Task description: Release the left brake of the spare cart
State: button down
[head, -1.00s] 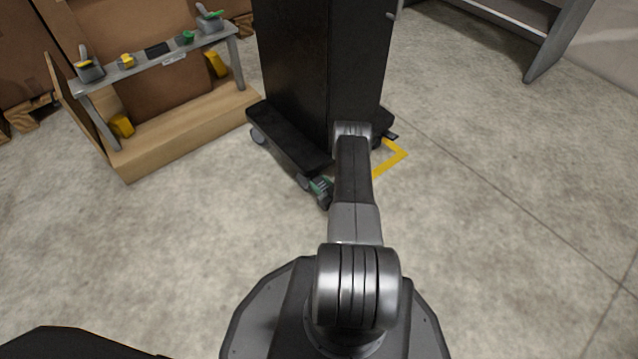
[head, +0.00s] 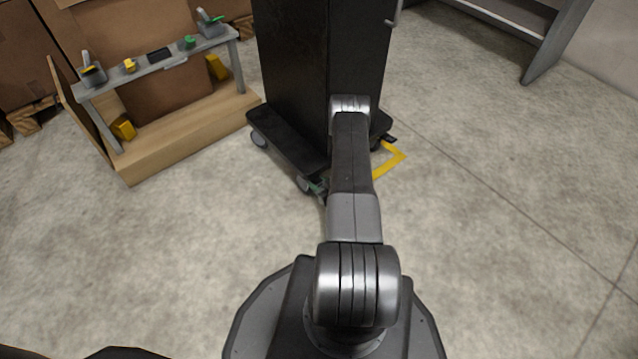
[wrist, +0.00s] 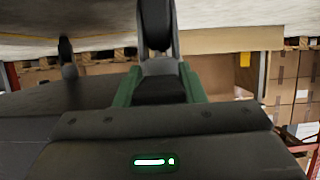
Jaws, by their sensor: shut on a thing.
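The spare cart (head: 285,75) is a tall black cabinet on a low wheeled base (head: 284,136). Its near caster (head: 305,184) stands just left of my forearm. In the wrist view a caster wheel (wrist: 155,24) shows at the top centre, with a dark brake pedal (wrist: 160,91) below it in the picture. The green fingers of my gripper (wrist: 160,80) lie on either side of this pedal and are shut on it. In the head view my arm hides most of the gripper and the pedal; only a bit of green shows beside the caster.
A wooden-based bench (head: 185,130) with small items on top stands to the left of the cart. A yellow floor marking (head: 393,162) and another dark tab (head: 389,138) lie right of the cart. Grey shelving (head: 540,40) stands at the back right. The floor between is clear.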

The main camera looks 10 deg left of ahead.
jog(key=shift+r+g+h, duration=0.3)
jog(key=shift+g+h, duration=0.2)
jog(key=shift+h, duration=0.2)
jog(key=c, duration=0.9)
grip_release()
jog(key=p+v, duration=0.4)
jog(key=v, duration=0.9)
jog(key=shift+s+d+r+p, duration=0.2)
jog(key=shift+r+p, duration=0.15)
